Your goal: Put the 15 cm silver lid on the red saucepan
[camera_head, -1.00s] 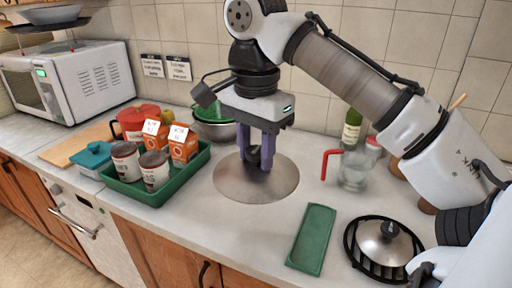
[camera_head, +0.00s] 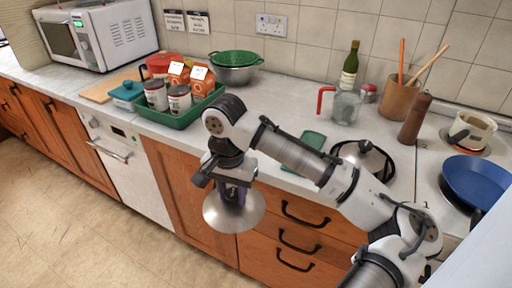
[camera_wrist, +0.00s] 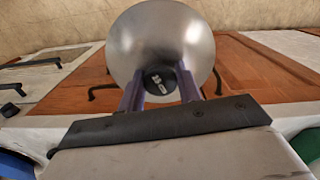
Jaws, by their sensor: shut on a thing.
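My gripper (camera_head: 233,196) is shut on the black knob (camera_wrist: 160,80) of a wide silver lid (camera_head: 236,218). The lid hangs in the air in front of the wooden cupboards, off the counter's front edge. The wrist view shows the lid (camera_wrist: 160,30) beyond the two fingers. A second silver lid (camera_head: 362,160), domed with a dark knob, lies on a black rack on the counter, partly behind my arm; it looks smaller. A red pot (camera_head: 158,65) shows at the back left, largely hidden by cartons; I cannot tell whether it is the saucepan. No marking shows the lids' sizes.
A green tray (camera_head: 150,117) holds cans and orange cartons.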

